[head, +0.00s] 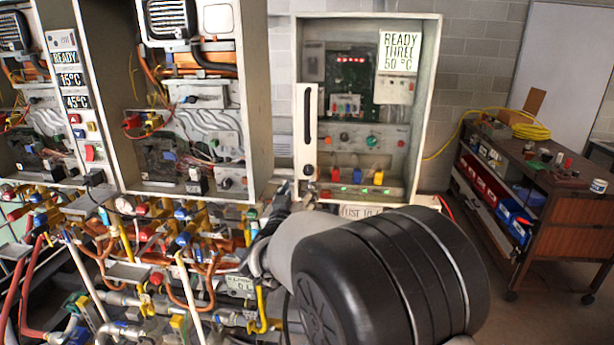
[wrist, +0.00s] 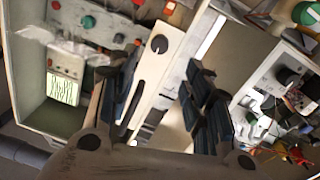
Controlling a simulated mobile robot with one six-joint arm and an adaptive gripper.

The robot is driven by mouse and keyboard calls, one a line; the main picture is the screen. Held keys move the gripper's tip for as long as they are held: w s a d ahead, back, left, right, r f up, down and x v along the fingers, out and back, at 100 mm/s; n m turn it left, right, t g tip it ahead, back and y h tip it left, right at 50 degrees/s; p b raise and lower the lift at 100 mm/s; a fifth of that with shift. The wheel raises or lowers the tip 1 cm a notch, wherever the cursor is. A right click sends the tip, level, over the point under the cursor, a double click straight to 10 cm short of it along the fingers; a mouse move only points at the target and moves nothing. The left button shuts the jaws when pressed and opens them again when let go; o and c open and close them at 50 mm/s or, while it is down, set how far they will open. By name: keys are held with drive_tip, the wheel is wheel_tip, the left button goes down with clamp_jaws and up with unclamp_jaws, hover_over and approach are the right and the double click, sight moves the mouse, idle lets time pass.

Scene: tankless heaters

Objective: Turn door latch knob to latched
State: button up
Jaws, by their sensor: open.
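The door latch knob (head: 309,169) is a small black round knob low on a narrow white door strip (head: 300,130) with a dark slot above it. The strip stands at the left edge of the right-hand open cabinet. In the wrist view the knob (wrist: 159,44) shows a pale pointer mark on its face; I cannot tell which setting it points to. My gripper (wrist: 167,68) is open and empty, its dark fingers spread to either side of the white strip, with the knob seen between and beyond their tips. In the head view my arm hides the gripper.
Open heater cabinets (head: 258,100) stand left, above crowded pipes and valves (head: 150,240). A brown cart (head: 565,208) with yellow cable stands right.

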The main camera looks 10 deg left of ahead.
sight(308, 172)
drive_tip(key=w, duration=0.6)
drive_tip(key=w+d, duration=0.1)
drive_tip(key=w, duration=0.3)
drive_tip(key=shift+w, duration=0.1)
drive_tip(key=shift+c, duration=0.5)
clamp_jaws()
